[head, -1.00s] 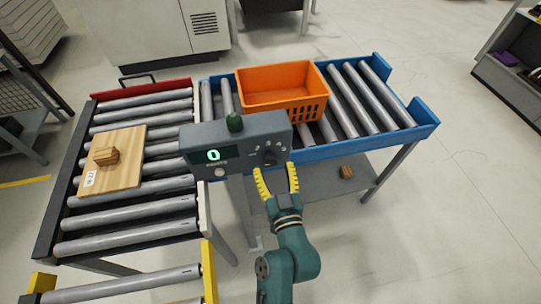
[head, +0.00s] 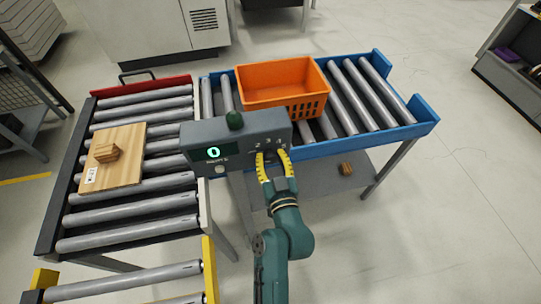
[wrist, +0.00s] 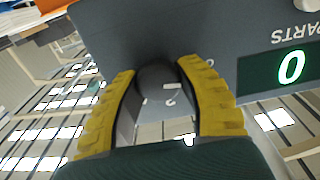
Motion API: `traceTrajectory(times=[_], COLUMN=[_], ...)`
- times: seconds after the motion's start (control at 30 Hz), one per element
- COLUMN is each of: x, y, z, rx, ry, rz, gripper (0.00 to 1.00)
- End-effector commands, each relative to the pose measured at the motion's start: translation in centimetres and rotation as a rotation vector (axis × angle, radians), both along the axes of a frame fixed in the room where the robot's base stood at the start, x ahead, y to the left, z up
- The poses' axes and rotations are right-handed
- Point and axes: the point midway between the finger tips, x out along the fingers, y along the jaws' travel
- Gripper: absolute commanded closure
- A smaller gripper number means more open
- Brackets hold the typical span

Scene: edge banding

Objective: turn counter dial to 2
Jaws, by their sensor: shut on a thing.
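The grey counter box (head: 240,132) stands between the two roller conveyors. Its display (head: 213,153) shows a green 0, and this also shows upside down in the wrist view (wrist: 291,67). The dark counter dial (wrist: 157,76) is on the right part of the box face, with small digits around it. My gripper (head: 271,155) has its yellow fingers on both sides of the dial and is shut on it. In the head view the fingers mostly hide the dial. Its pointer setting cannot be read.
An orange crate (head: 281,98) stands behind on the blue conveyor (head: 423,112). A wooden board (head: 125,170) with a small block lies on the left rollers.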

Motion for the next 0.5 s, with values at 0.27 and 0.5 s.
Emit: traceTrajectory(times=[0.27,0.5], x=[0.01,0.03], y=[-0.05,-0.11], z=[0.06,0.16], rx=[0.073,0.236], ry=[0.016,0.053], rz=[0.000,0.000], gripper=[1.00,1.00])
